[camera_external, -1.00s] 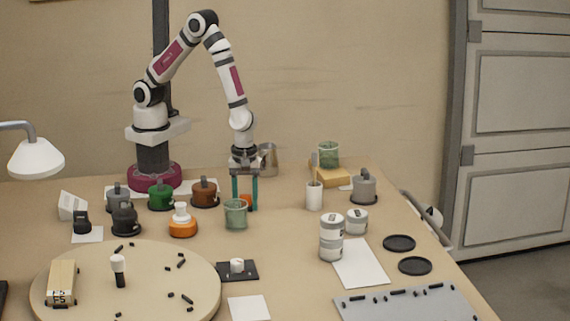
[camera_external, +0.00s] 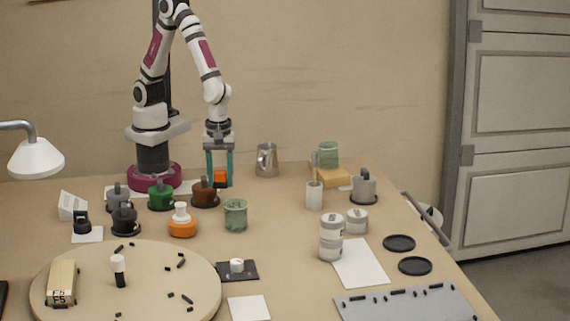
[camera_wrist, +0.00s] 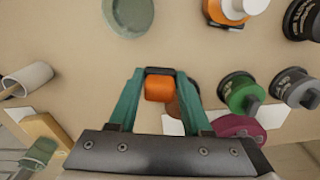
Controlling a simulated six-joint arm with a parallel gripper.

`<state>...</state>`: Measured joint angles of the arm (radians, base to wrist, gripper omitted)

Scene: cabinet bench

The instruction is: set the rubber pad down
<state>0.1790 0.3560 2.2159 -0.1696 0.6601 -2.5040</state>
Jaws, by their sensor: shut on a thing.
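My gripper (camera_external: 220,184) hangs over the back of the bench, just right of my base, with its teal fingers pointing down. It is shut on a small orange block, the rubber pad (camera_external: 220,176). In the wrist view the orange pad (camera_wrist: 159,89) sits between the two teal fingertips, with a dark edge along its far side. Its underside is hidden, and I cannot tell how far it is above the bench top.
A brown lidded pot (camera_external: 205,192) stands close to the left of my gripper. A green pot (camera_external: 160,194) is beyond it. A metal pitcher (camera_external: 266,160) stands to the right. A green cup (camera_external: 236,214) is in front. Bare bench lies between pitcher and cup.

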